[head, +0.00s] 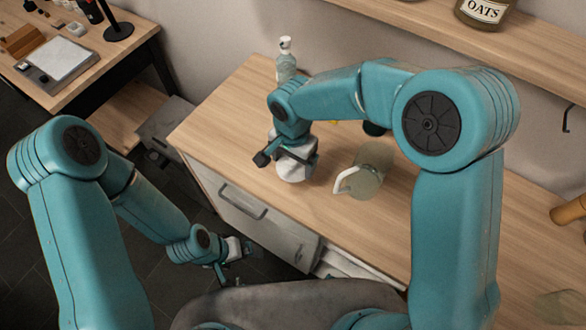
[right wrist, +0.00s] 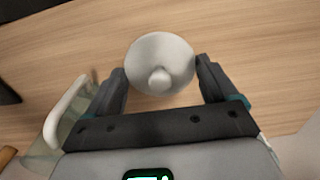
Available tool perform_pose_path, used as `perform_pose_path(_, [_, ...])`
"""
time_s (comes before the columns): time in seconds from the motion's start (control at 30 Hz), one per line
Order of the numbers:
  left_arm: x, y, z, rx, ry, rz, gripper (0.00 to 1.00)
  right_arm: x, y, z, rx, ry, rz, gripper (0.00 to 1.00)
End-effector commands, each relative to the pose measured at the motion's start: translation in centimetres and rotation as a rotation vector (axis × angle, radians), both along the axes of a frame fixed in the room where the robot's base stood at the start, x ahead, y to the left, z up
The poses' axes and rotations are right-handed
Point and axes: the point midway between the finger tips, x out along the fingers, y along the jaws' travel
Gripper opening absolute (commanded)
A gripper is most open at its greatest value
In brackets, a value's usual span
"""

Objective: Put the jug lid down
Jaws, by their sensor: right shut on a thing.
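The jug lid is a pale round disc with a knob, seen in the right wrist view (right wrist: 160,62); in the head view its pale underside part shows below my right gripper (head: 294,173). My right gripper (head: 284,157) is shut on it, one finger at each side. I cannot tell whether the lid touches the wooden top. The jug (head: 372,168), greenish and see-through with a white handle, stands just right of the gripper; it also shows at the left of the right wrist view (right wrist: 70,132). My left gripper (head: 228,262) hangs low in front of the drawers; its opening is unclear.
A pump bottle (head: 286,62) stands at the cabinet's back edge. The wooden top (head: 225,120) is clear left of the gripper.

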Motion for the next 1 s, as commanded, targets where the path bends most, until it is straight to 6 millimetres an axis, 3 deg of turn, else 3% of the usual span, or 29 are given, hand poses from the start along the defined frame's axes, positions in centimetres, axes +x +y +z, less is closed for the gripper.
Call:
perform_pose_path(0.4, [0.0,0.0,0.8,0.000,0.000,0.000,0.96,0.0,0.0,-5.2,-0.001,0.002,-0.001,0.57])
perform_pose_path(0.87, [0.0,0.0,0.1,0.000,0.000,0.000,0.96,0.0,0.0,-6.1,0.000,-0.001,-0.001,0.57])
perform_pose_path(0.9, [0.0,0.0,0.3,0.000,0.000,0.000,0.96,0.0,0.0,-5.9,0.000,-0.001,-0.001,0.99])
perform_pose_path(1.0, [0.0,0.0,0.3,0.000,0.000,0.000,0.96,0.0,0.0,-5.9,-0.001,-0.001,-0.001,1.00])
